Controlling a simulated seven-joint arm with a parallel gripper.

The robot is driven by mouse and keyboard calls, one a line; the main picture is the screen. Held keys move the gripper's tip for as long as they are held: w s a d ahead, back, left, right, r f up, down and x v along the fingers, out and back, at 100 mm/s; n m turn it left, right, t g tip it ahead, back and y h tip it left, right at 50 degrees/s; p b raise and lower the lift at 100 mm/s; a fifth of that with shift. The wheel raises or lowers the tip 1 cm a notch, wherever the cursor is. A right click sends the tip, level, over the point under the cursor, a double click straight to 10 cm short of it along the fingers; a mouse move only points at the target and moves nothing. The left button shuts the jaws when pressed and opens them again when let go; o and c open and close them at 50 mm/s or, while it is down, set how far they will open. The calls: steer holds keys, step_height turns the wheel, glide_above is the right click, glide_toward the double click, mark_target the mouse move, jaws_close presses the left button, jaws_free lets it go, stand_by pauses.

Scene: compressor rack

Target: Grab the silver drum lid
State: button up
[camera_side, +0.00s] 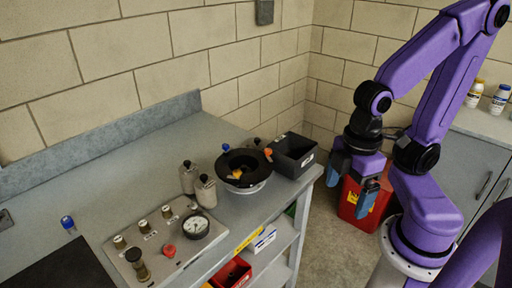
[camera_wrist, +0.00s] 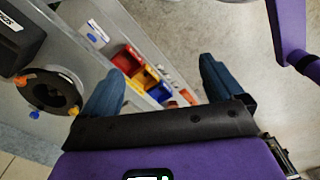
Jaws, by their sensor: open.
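A round drum-like piece (camera_side: 262,184) with a silver side and a wide black ring on top sits on the grey bench near its front right edge. Orange, yellow and blue bits show on or in the ring. The black ring (camera_wrist: 36,98) also shows at the left of the wrist view. I cannot make out a separate silver lid. My gripper (camera_side: 353,192) has blue fingers pointing down, spread and empty. It hangs right of the bench, clear of the drum piece. In the wrist view, my gripper (camera_wrist: 160,72) has nothing between its fingers.
A black bin (camera_side: 294,152) stands just right of the drum piece, and two grey bottles (camera_side: 204,192) stand left of it. A gauge panel (camera_side: 166,238) lies nearer the front. Shelves below hold a red bin (camera_side: 232,274). A red container (camera_side: 350,202) stands on the floor.

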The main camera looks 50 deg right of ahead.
steer(key=c, duration=0.7)
